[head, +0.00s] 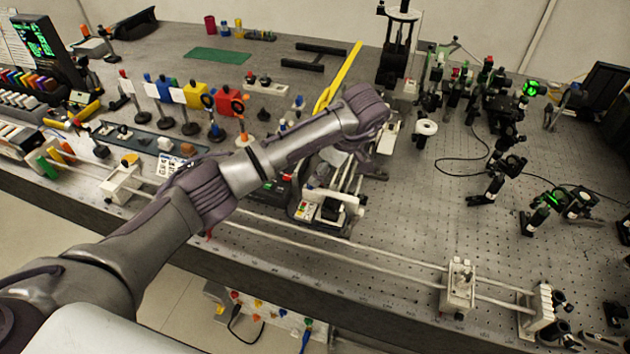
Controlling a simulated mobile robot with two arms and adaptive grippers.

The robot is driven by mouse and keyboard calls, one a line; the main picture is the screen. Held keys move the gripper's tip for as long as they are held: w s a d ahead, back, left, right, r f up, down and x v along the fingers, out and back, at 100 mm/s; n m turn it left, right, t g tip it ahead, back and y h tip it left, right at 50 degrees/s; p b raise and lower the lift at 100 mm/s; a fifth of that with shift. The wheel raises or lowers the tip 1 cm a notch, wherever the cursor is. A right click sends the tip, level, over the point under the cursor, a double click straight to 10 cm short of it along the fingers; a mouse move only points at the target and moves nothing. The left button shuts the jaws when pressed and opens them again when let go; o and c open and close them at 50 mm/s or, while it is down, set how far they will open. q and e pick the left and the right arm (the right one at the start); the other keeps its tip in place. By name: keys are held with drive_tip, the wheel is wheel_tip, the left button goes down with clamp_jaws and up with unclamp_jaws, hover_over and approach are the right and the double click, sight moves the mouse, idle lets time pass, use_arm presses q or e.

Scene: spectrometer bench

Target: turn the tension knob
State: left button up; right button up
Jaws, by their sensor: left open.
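My left arm reaches in from the lower left across the optical bench (400,205). Its gripper (368,165) is open and points down over the middle of the bench, with the wrist hiding part of it. No held thing shows in it. Below and left of it is a small device (328,212) with a black top and pale rods. I cannot single out the tension knob with certainty; it may be hidden by my gripper or too small to tell. My right gripper is not in view.
A white ring-shaped part (426,128) stands just right of the gripper. A black upright stand (396,50) is behind it. Optics with green lights (530,88) crowd the right. Rails run along the front to a white carriage (459,286). Bare perforated bench lies right of the gripper.

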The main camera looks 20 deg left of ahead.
use_arm(q)
drive_tip(key=shift+p+x, duration=0.5)
drive_tip(key=shift+x, duration=1.65)
drive_tip(key=shift+c, duration=0.2)
clamp_jaws()
